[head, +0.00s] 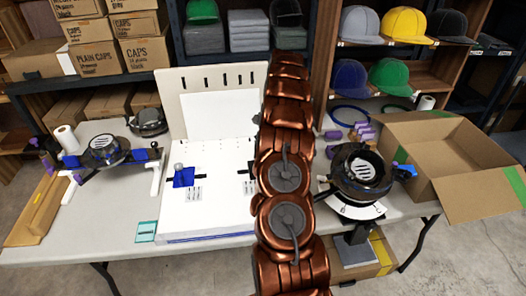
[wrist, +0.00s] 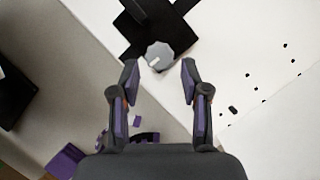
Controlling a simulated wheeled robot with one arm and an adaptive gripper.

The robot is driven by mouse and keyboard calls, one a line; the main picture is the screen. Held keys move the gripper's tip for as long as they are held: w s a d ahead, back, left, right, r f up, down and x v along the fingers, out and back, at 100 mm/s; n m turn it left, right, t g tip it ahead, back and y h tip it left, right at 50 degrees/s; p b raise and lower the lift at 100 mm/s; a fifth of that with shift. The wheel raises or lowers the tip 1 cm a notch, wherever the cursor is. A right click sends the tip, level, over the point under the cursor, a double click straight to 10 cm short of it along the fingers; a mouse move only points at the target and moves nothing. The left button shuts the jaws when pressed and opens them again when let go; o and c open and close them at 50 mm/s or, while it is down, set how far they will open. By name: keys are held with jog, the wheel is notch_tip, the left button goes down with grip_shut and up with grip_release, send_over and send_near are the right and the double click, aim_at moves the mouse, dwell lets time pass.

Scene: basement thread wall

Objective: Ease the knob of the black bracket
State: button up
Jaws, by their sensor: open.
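The black bracket (wrist: 158,22) shows at the top of the wrist view, lying by the edge of the white board. Its round grey knob (wrist: 161,54) has a small pale mark on it. My gripper (wrist: 160,75) is open and empty. Its two fingertips stand left and right of the knob, a little below it in the picture. I cannot tell how high they are above it, and no touch shows.
The white board (head: 205,222) lies on the grey table (head: 110,222); a blue bracket (head: 184,177) sits on it. Right of my arm stand a black round machine (head: 360,170) and an open cardboard box (head: 440,150). Purple pieces (wrist: 66,160) lie at lower left in the wrist view.

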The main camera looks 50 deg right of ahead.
jog(key=v, duration=0.5)
jog(key=shift+w, duration=0.1)
jog(key=shift+a+r, duration=0.1)
dwell(0.6)
jog(key=a+r+n+p, duration=0.1)
jog(key=a+r+n, duration=0.1)
jog(key=a+r, duration=0.45)
jog(key=a+r+n+p, duration=0.15)
jog(key=a+r, duration=0.25)
jog(key=a, duration=0.5)
jog(key=s+a+r+n+g+h+p, duration=0.1)
jog(key=s+a+r+n, duration=0.15)
jog(key=a, duration=0.35)
jog(key=s+a+r+n+h, duration=0.1)
jog(key=s+a+r+n, duration=0.15)
jog(key=a, duration=0.45)
jog(key=s+a+r+n+h+p, duration=0.1)
jog(key=s+a+r+n+p, duration=0.2)
jog(key=s+a, duration=0.75)
jog(key=s+a+f+n, duration=0.1)
jog(key=s+n, duration=0.1)
jog(key=s, duration=0.6)
jog(key=s+a+f+n+h, duration=0.1)
jog(key=s+f+n, duration=0.1)
jog(key=s, duration=0.5)
jog(key=shift+s, duration=0.4)
